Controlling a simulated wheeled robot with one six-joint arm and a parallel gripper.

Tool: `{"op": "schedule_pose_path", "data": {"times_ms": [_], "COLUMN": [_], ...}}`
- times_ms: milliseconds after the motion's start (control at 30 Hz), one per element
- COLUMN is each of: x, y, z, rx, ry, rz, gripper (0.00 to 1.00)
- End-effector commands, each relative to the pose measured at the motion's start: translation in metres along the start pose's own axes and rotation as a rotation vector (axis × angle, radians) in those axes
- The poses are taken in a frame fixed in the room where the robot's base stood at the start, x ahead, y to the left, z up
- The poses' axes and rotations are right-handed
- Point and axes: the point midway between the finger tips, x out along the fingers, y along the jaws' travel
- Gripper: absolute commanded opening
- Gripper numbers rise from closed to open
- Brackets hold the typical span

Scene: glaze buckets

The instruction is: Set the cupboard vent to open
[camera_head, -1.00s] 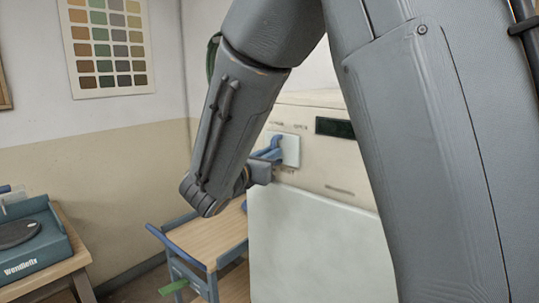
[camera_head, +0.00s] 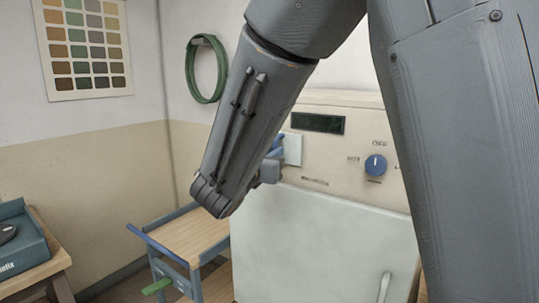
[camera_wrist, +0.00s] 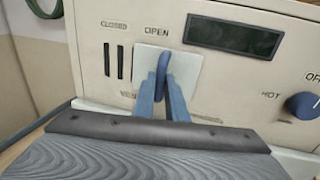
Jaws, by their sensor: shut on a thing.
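The cupboard vent's dark blue lever (camera_wrist: 163,68) sits on a pale plate (camera_wrist: 149,57) on the cream front panel in the wrist view. The word OPEN is printed above the plate and CLOSED to its upper left, over dark slots. The lever stands about upright, tipped slightly, just below and right of OPEN. My gripper (camera_wrist: 163,92) has its blue fingers on both sides of the lever and is shut on it. In the head view the plate (camera_head: 293,148) shows beside my gripper (camera_head: 277,147), and my arm hides much of the lever.
The cupboard (camera_head: 325,230) has a dark display (camera_head: 317,124) and a blue round knob (camera_head: 375,165) to the right of the lever. A wooden-topped trolley (camera_head: 185,240) stands at its left. A green hoop (camera_head: 206,68) hangs on the wall.

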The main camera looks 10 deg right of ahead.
Motion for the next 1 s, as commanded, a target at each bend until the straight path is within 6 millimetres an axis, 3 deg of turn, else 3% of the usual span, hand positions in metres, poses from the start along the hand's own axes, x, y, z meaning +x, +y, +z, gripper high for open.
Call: {"op": "schedule_pose_path", "data": {"times_ms": [67,100,200,567,1000], "x": [0.0,0.0,-0.001,-0.007,-0.068], "y": [-0.005,-0.005,-0.004,0.001,-0.001], "z": [-0.001,-0.001,-0.001,-0.001,-0.002], "rx": [-0.001,-0.001,-0.001,0.001,0.001], "ry": [0.001,0.001,0.002,0.0,0.0], "rz": [-0.014,-0.013,-0.01,0.001,-0.003], "gripper": [0.0,0.15,0.31,0.31,0.31]}}
